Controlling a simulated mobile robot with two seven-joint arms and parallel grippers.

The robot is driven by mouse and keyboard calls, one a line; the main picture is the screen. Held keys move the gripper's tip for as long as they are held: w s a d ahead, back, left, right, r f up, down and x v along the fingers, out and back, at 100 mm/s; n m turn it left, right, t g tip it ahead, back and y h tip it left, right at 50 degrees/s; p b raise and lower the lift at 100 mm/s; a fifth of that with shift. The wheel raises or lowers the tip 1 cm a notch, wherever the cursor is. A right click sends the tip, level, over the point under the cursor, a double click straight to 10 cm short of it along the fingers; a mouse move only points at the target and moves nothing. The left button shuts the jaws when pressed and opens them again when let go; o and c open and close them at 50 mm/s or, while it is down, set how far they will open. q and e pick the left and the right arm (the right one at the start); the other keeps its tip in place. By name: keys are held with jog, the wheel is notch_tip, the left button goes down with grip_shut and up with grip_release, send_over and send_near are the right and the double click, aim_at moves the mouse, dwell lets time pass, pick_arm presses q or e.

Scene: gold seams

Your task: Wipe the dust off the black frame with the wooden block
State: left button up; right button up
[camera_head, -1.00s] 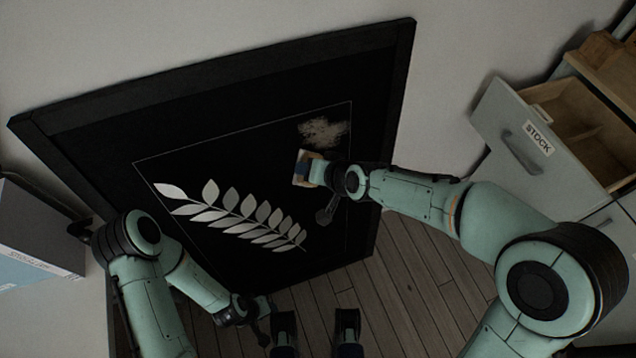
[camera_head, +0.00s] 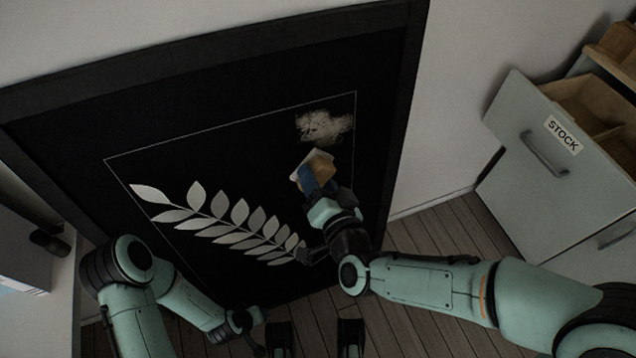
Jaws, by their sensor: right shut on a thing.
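The black frame (camera_head: 240,50) leans against the wall and fills the middle of the view. Its dark panel carries a pale leaf branch (camera_head: 222,215) inside a thin white outline. A pale dust patch (camera_head: 325,125) lies near the upper right corner of the outline. My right gripper (camera_head: 320,188) is shut on the wooden block (camera_head: 316,166), which has a pale face and a blue part. The block is just below the dust patch; I cannot tell whether it touches the panel. My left gripper (camera_head: 250,322) is low, by the frame's bottom edge; its fingers are too unclear to read.
A grey cabinet with an open drawer (camera_head: 535,150) labelled STOCK stands at the right. A grey box (camera_head: 25,255) is at the left edge. Wooden floor (camera_head: 440,240) shows between the frame and the cabinet.

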jog(key=shift+w+a, duration=0.1)
jog(key=shift+w, duration=0.3)
pick_arm(q)
jog(key=shift+w+a+f, duration=0.2)
jog(key=shift+w, duration=0.2)
pick_arm(e)
jog(key=shift+x, duration=2.5)
pick_arm(q)
jog(key=shift+f+b, duration=0.25)
jog(key=shift+b, duration=0.1)
pick_arm(e)
jog(key=shift+x, duration=0.95)
